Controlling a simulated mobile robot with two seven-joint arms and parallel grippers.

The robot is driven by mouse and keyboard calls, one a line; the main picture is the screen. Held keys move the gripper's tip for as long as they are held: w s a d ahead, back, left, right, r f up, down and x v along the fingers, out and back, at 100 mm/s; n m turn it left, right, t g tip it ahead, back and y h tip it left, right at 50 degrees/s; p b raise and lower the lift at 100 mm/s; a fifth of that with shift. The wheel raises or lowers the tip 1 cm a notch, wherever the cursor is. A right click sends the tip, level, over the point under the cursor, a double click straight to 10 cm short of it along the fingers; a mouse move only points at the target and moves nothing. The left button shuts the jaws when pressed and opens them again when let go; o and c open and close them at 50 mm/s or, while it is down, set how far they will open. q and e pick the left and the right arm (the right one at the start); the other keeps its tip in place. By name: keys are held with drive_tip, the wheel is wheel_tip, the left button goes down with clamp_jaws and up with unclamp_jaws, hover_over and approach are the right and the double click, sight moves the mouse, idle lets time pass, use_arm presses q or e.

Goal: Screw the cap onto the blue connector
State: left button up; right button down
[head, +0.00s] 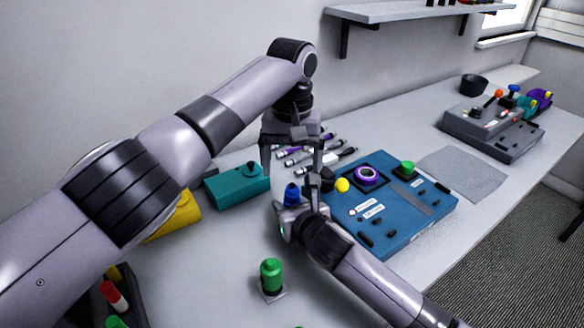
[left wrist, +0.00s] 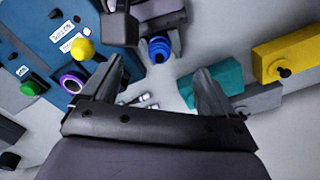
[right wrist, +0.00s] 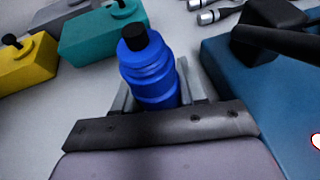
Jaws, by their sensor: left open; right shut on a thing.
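The blue connector (head: 291,196) stands upright between the fingers of my right gripper (head: 297,204), which is shut on it. In the right wrist view the connector (right wrist: 150,70) is a blue ridged cylinder with a black top piece (right wrist: 133,37). I cannot tell whether that piece is a cap or the bare connector end. My left gripper (head: 291,170) is open and empty above the connector, pointing down. In the left wrist view the connector (left wrist: 158,48) shows beyond the open fingers. No separate loose cap for it is clear in any view.
A blue panel (head: 400,225) with a yellow knob (head: 342,185), purple ring (head: 367,174) and green knob (head: 407,167) lies to the right. A teal box (head: 237,188) and yellow box (head: 175,217) lie to the left. A green connector (head: 270,274) stands in front.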

use_arm(q)
wheel_tip(320, 180, up, 6)
idle(0.4)
use_arm(e)
drive_tip(key=c, duration=0.5)
unclamp_jaws()
drive_tip(key=shift+c, duration=0.2)
use_arm(q)
drive_tip(key=shift+r+p, duration=0.35)
drive_tip(key=shift+r, duration=0.1)
use_arm(e)
drive_tip(key=shift+v, duration=3.6)
